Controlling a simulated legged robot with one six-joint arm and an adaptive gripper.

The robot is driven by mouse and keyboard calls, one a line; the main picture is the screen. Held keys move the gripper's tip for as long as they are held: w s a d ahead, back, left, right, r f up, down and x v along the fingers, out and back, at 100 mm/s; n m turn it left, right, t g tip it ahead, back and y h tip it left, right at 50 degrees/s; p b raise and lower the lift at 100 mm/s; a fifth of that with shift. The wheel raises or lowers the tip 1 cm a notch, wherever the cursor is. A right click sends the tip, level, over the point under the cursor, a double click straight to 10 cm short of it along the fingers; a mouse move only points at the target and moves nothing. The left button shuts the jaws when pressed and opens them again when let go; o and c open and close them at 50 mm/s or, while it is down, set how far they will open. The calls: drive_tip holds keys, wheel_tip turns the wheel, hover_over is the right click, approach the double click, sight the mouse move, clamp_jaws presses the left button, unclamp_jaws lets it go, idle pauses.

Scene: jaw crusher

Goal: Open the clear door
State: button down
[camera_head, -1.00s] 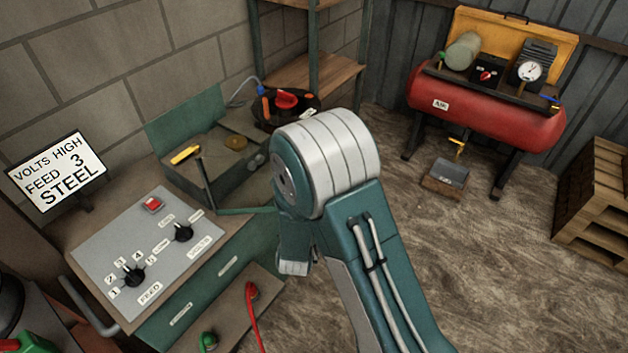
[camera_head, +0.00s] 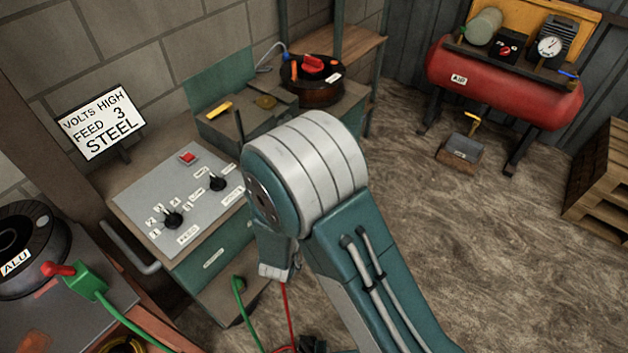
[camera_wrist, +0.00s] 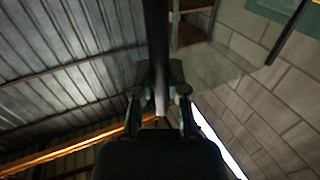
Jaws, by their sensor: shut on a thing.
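In the wrist view my gripper (camera_wrist: 160,104) is shut on a dark upright bar (camera_wrist: 155,40) with a paler lower end. A faint see-through pane (camera_wrist: 208,66) shows just right of the bar; it may be the clear door, but its edges are hard to make out. In the head view my arm hides the gripper and what it holds. A teal open-topped case (camera_head: 222,132) with a yellow handle stands on the bench behind my arm, a thin dark post at its front. I cannot tell whether the pane belongs to it.
A control panel (camera_head: 182,205) with two knobs and a red button is left of my arm. A sign (camera_head: 101,122) reads VOLTS HIGH, FEED 3, STEEL. A spool (camera_head: 28,250) marked ALU stands lower left.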

drive_tip(key=shift+s+a+r, duration=0.1)
drive_tip(key=shift+s+a, duration=0.65)
drive_tip(key=shift+a, duration=0.1)
drive_tip(key=c, duration=0.6)
unclamp_jaws()
drive_tip(key=shift+a, duration=0.1)
drive_tip(key=shift+c, duration=0.2)
drive_tip(key=s+a, duration=0.2)
drive_tip(key=s, duration=0.9)
drive_tip(key=shift+s, duration=0.4)
